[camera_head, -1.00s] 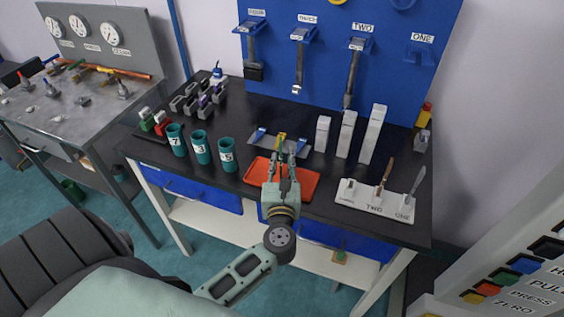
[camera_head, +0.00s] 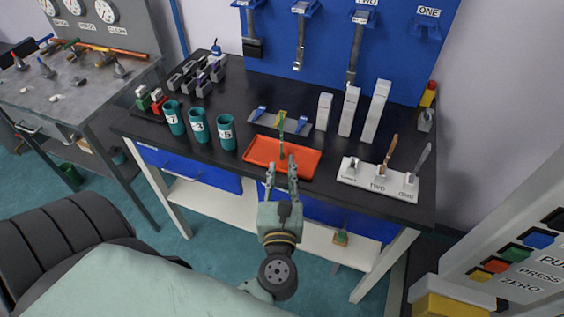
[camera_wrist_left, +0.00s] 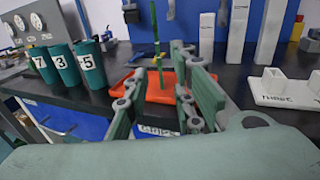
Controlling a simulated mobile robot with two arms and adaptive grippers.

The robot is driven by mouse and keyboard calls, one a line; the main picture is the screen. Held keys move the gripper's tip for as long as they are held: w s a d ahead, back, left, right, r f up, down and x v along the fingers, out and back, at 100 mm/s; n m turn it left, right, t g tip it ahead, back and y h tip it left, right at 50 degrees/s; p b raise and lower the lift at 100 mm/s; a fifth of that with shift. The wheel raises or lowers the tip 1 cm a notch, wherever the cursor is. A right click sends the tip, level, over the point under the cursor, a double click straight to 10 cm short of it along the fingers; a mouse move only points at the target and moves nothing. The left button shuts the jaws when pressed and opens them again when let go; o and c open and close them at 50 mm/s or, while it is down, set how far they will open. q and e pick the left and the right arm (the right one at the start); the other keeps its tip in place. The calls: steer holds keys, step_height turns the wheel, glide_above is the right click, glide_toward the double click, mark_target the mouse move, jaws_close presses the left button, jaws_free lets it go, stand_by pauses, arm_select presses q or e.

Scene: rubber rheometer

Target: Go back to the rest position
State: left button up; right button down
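My left gripper (camera_head: 282,178) is open and empty in the head view, with its fingers apart in front of the table's front edge. Beyond its fingertips lies the orange-red tray (camera_head: 262,152) on the black table. A thin green upright item (camera_head: 282,135) stands at the tray; it also shows between the fingers in the left wrist view (camera_wrist_left: 157,45). The fingers do not touch it as far as I can see. My right gripper is not in view.
On the black table (camera_head: 220,88) stand teal numbered cups (camera_head: 226,132), a white holder with tools (camera_head: 375,182) and white blocks (camera_head: 349,112). A blue tool board (camera_head: 325,50) is behind. A button panel (camera_head: 510,262) is at right, a dark chair (camera_head: 60,240) at lower left.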

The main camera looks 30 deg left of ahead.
arm_select(q)
steer(key=shift+s+d, duration=0.15)
steer(key=shift+s, duration=0.05)
stand_by(0.4)
